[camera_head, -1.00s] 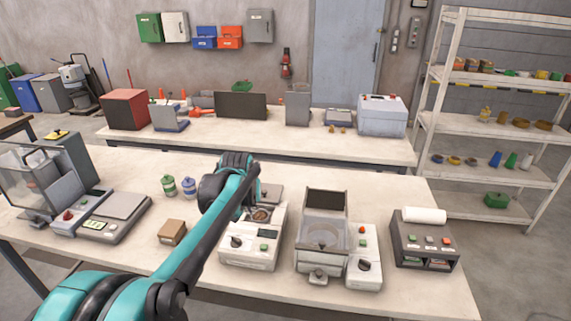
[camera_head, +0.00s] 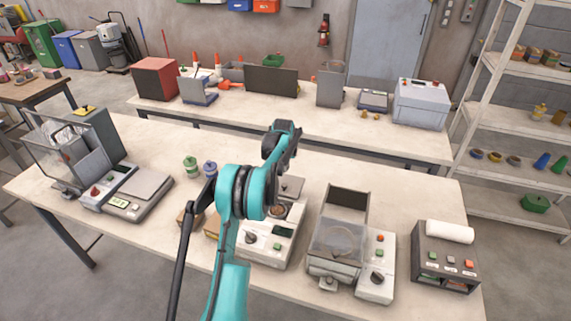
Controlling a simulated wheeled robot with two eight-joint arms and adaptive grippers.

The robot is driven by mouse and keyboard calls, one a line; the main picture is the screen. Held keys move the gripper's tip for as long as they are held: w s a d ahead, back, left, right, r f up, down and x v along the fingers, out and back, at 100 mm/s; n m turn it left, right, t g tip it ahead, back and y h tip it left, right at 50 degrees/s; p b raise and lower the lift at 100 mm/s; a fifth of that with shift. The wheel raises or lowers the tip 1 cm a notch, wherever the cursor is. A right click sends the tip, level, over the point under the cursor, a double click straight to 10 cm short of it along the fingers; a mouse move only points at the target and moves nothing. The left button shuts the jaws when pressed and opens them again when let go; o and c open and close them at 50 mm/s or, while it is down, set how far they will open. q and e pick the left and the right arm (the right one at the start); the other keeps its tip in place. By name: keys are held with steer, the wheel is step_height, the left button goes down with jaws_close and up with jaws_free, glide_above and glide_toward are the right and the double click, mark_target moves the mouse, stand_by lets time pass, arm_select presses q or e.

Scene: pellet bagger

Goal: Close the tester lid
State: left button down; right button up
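A white tester-like unit (camera_head: 262,243) with a dial, a green button and a small display stands at the front middle of the near table. Behind its round dish (camera_head: 281,210) a grey plate (camera_head: 291,187) is visible; I cannot tell surely if it is the lid. To its right stands another unit with a clear cover (camera_head: 337,238), a raised dark panel (camera_head: 346,204) and a white control box (camera_head: 376,268). My teal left arm rises in front of the first unit and partly covers it. My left gripper's fingers are hidden; my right gripper is out of view.
A dark box with a white roll (camera_head: 449,232) stands at the right. A scale (camera_head: 138,194) stands at the left. Green (camera_head: 191,167) and blue (camera_head: 210,169) capped jars and a brown box are near my arm. A second table with equipment is behind.

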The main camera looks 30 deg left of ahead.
mark_target(285, 178)
arm_select(q)
steer(key=x, duration=0.3)
steer(key=shift+w+f, duration=0.1)
steer(key=shift+f, duration=0.65)
steer(key=s, duration=0.1)
steer(key=s+d, duration=0.1)
steer(key=s, duration=0.1)
steer(key=shift+s+d+r+b, duration=0.15)
steer(key=shift+d+b, duration=0.15)
steer(key=shift+d, duration=0.05)
steer(key=shift+s, duration=0.1)
